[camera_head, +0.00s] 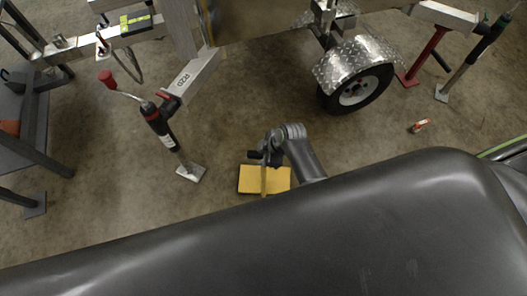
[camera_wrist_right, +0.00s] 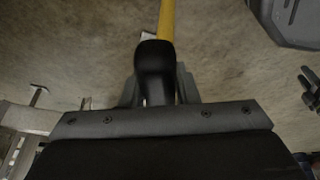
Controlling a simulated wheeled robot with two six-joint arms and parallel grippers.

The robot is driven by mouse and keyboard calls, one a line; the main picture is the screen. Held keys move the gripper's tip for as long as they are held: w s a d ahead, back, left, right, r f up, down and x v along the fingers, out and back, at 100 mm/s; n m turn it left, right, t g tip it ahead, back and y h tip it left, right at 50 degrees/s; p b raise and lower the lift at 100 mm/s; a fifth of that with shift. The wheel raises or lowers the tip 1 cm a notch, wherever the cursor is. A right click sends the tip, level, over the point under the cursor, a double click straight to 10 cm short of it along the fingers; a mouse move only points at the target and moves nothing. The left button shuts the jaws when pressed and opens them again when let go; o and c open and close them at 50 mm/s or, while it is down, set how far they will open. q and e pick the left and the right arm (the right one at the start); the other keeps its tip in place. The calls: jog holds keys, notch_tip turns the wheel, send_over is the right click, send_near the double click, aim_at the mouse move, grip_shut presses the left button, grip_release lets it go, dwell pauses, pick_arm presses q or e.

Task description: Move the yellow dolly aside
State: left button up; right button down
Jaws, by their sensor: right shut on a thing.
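The yellow dolly (camera_head: 252,180) is on the concrete floor, just beyond my dark body in the head view. It has a flat yellow deck and an upright yellow handle. My right gripper (camera_head: 267,158) is above the deck, shut on the handle. In the right wrist view the yellow handle (camera_wrist_right: 167,18) runs up to the top edge, and its black grip (camera_wrist_right: 155,68) sits between the fingers of my right gripper (camera_wrist_right: 157,92). The dolly's deck and wheels do not show there. I cannot make out my left gripper in the head view.
A trailer jack with a foot plate (camera_head: 191,173) stands left of the dolly. A trailer wheel (camera_head: 357,91) under a diamond-plate fender is behind to the right. A small orange object (camera_head: 419,126) lies on the floor at right. A grey metal frame (camera_head: 40,130) stands far left. Floor between is bare.

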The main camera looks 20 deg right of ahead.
pick_arm(q)
jog(key=shift+w, duration=0.4)
pick_arm(e)
jog(key=shift+w+f, duration=0.1)
jog(key=shift+w, duration=0.1)
jog(key=c, duration=1.4)
grip_release()
jog(key=shift+s+f, duration=0.3)
jog(key=shift+f, duration=0.05)
jog(key=shift+c, duration=0.2)
jog(key=o, duration=0.3)
jog(key=shift+w, duration=0.1)
pick_arm(q)
jog(key=shift+s, duration=0.15)
pick_arm(e)
jog(key=shift+r, duration=0.1)
jog(key=shift+r, duration=0.2)
jog(key=p+v, duration=0.3)
jog(key=v, duration=0.8)
jog(key=shift+d+r, duration=0.1)
jog(key=shift+r, duration=0.2)
pick_arm(q)
jog(key=shift+s+d+r, duration=0.1)
jog(key=shift+s+r, duration=0.15)
jog(key=shift+r, duration=0.25)
jog(key=shift+s+r, duration=0.2)
jog(key=shift+r, duration=0.3)
